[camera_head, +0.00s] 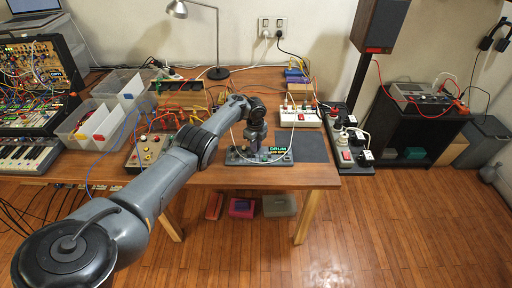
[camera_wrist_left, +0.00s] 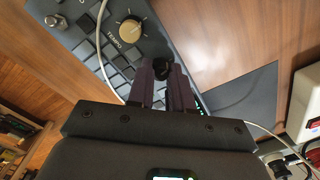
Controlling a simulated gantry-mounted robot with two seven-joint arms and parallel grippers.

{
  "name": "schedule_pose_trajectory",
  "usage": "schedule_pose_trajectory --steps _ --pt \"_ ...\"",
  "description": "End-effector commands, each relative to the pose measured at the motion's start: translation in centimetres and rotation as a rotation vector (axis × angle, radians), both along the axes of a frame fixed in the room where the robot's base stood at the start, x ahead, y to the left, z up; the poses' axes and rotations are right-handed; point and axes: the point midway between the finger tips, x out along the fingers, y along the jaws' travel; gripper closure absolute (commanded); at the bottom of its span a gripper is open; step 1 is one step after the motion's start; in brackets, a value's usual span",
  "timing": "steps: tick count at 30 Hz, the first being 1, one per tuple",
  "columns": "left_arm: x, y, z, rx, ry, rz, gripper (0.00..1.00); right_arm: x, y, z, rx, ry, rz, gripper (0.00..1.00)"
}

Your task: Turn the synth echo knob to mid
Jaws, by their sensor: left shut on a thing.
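My left gripper (camera_head: 256,146) reaches down from the left onto a dark grey unit (camera_head: 236,157) with "DRUM" lettering near the table's front edge. In the left wrist view, the gripper's two fingers (camera_wrist_left: 163,82) are closed around a small black knob (camera_wrist_left: 162,66) on this unit. The fingers hide most of the knob, so its pointer and label cannot be read. Beside it is a gold-topped knob (camera_wrist_left: 131,29) marked "TEMPO", apart from the fingers. No "echo" label is readable. My right gripper is not in view.
A dark mat (camera_head: 311,148) lies right of the unit. A white box with plugs (camera_head: 300,117) stands behind it. A grey box with knobs and red cables (camera_head: 148,151) is to the left. A pale cable (camera_wrist_left: 103,70) crosses the unit.

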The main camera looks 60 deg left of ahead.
Motion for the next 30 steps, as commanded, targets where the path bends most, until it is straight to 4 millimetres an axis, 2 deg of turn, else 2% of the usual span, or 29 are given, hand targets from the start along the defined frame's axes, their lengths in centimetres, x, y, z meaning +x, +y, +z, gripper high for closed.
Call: schedule_pose_trajectory --steps 9,26,27,30 --pt "0.02 -0.02 -0.11 -0.001 -0.001 -0.137 1.0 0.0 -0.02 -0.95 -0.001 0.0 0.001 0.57" --pt "0.02 -0.02 -0.02 0.0 0.0 -0.168 1.0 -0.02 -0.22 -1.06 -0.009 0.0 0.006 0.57" --pt "0.02 -0.02 -0.02 0.0 0.0 -0.168 0.77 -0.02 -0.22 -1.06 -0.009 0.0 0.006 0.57" --pt "0.02 -0.02 -0.02 0.0 0.0 -0.167 0.62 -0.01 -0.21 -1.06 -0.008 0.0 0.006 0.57"
